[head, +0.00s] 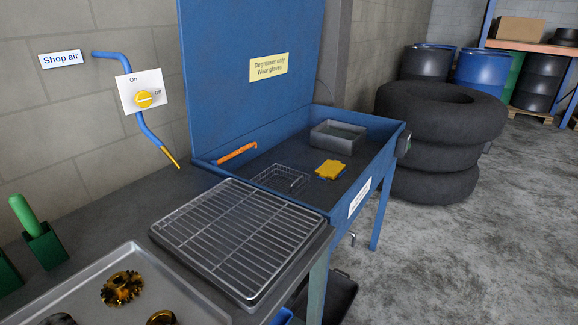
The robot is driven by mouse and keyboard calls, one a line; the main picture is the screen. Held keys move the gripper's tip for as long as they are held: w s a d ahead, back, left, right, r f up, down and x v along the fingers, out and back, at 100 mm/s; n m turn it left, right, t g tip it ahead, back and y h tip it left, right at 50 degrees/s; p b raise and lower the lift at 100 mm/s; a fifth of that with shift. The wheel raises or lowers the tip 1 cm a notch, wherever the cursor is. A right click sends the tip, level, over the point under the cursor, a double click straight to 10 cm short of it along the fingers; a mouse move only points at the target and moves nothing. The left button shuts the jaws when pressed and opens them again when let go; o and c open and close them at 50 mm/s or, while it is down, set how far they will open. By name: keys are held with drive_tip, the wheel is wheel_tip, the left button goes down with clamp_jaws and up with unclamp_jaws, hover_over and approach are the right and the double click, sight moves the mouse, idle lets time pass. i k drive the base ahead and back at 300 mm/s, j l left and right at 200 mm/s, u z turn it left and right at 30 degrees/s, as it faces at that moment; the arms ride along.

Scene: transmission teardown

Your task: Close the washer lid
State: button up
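The blue parts washer (385,146) stands in the middle of the head view. Its lid (225,75) is raised upright at the back of the basin and bears a yellow label (268,67). Inside the basin are a grey pan (338,134), a small wire basket (281,179), a yellow piece (330,169) and an orange handle-like piece (237,152) at the left wall. My gripper is not in view.
A wire rack on a tray (238,237) lies on the bench left of the washer. A metal tray (95,275) with dark and brassy gears is nearer. A blue air hose (150,132) hangs on the wall.

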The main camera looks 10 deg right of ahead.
sight(247, 65)
drive_tip(key=i+l, duration=0.2)
drive_tip(key=i, duration=0.15)
drive_tip(key=i+l+u, duration=0.15)
drive_tip(key=i, duration=0.25)
drive_tip(key=i+l, duration=0.35)
drive_tip(key=i+l+u, duration=0.15)
drive_tip(key=i+l, duration=0.15)
drive_tip(key=l, duration=0.15)
drive_tip(key=i+l, duration=0.35)
drive_tip(key=i+l+u, duration=0.15)
drive_tip(key=i+l, duration=0.15)
drive_tip(key=l, duration=0.25)
drive_tip(key=i+l, duration=0.3)
drive_tip(key=l, duration=0.15)
